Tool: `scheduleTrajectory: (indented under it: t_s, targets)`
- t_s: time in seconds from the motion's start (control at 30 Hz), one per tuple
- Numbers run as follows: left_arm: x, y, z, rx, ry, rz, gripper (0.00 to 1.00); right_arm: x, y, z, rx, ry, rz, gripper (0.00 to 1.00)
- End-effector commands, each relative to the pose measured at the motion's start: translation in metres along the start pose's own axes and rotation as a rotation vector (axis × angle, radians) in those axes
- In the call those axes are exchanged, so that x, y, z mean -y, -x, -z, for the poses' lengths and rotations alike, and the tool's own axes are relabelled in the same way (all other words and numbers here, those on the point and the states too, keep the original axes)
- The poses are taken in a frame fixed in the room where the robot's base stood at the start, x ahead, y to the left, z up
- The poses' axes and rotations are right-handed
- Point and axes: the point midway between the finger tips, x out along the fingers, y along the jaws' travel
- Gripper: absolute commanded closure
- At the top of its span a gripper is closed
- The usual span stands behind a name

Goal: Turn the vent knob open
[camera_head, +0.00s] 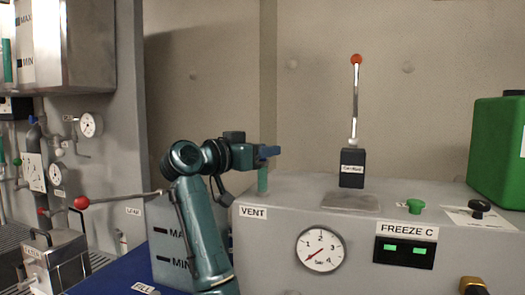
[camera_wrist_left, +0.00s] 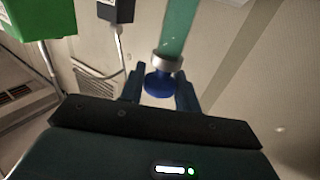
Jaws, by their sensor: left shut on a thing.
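The vent knob (camera_wrist_left: 158,84) is blue and round, seen in the left wrist view below a pale grey collar (camera_wrist_left: 167,62) on a green pipe (camera_wrist_left: 178,30). In the head view the green pipe (camera_head: 263,181) rises behind the VENT label (camera_head: 253,212); the knob is hidden there by my gripper. My left gripper (camera_head: 268,152) is at the top of this pipe. In the left wrist view its two dark blue fingers (camera_wrist_left: 158,92) stand on either side of the knob, shut on it. My right gripper is in neither view.
On the grey console stand a lever (camera_head: 356,105) with an orange ball, a green knob (camera_head: 414,205), a black knob (camera_head: 479,207) and a green canister (camera_head: 499,150). A pressure gauge (camera_head: 320,249) is on its front. A red-balled lever (camera_head: 82,202) lies left of my arm.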

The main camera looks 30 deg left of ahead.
Motion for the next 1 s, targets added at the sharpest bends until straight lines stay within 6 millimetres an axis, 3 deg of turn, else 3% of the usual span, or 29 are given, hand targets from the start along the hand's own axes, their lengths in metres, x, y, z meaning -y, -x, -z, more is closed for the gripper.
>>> scheduleTrajectory:
  t_s: [0.4, 1.0]
  targets:
    - [0.0008, -0.0002, -0.0011, 0.003, 0.002, -0.259, 0.91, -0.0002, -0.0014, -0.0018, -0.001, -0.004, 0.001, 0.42]
    - [-0.0003, -0.0005, -0.0010, 0.002, 0.001, -0.330, 0.91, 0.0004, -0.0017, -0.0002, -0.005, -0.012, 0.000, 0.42]
